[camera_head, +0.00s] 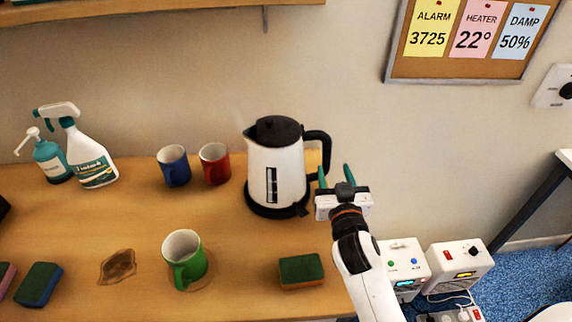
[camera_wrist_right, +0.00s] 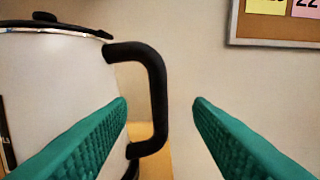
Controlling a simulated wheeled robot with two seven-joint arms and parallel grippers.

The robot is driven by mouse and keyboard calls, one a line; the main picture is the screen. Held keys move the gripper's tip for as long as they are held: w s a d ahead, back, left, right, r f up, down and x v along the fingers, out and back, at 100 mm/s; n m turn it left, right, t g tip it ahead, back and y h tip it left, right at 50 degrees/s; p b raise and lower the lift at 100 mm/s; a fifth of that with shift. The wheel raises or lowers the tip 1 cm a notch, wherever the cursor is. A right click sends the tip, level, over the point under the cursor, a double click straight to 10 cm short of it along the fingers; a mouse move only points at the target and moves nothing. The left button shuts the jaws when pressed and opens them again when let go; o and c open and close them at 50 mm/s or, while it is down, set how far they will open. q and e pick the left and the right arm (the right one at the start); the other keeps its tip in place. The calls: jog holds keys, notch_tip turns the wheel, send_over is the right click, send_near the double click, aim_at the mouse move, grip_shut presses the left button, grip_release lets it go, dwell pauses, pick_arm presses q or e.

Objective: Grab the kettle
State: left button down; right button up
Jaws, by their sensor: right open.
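The white kettle (camera_head: 277,168) with a black lid and black base stands on the wooden table, its black handle (camera_head: 321,142) facing right. My right gripper (camera_head: 335,174) is open at the handle side of the kettle. In the right wrist view the kettle body (camera_wrist_right: 55,100) fills the left side. Its handle (camera_wrist_right: 155,95) shows between the green fingers of my right gripper (camera_wrist_right: 160,103), nearer the left finger. Contact cannot be told. The left finger covers part of the kettle's lower body. My left gripper is not in view.
A blue mug (camera_head: 174,166) and a red mug (camera_head: 214,164) stand left of the kettle. A green mug (camera_head: 185,262) and a sponge (camera_head: 301,271) are in front. Two control boxes (camera_head: 458,267) are right of my arm.

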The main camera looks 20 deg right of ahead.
aim_at(327, 152)
jog(key=x, duration=0.2)
jog(key=p+x, duration=0.1)
jog(key=x, duration=0.2)
jog(key=shift+r, duration=0.2)
jog(key=shift+w+d+f, duration=0.1)
jog(key=shift+w, duration=0.2)
jog(key=shift+w+p, duration=0.35)
jog(key=shift+p, duration=0.05)
jog(key=p+x, duration=0.1)
jog(key=x, duration=0.3)
jog(key=shift+w, duration=0.25)
jog(key=shift+c, duration=1.1)
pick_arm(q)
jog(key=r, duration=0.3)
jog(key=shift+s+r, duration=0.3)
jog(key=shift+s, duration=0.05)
pick_arm(e)
grip_shut()
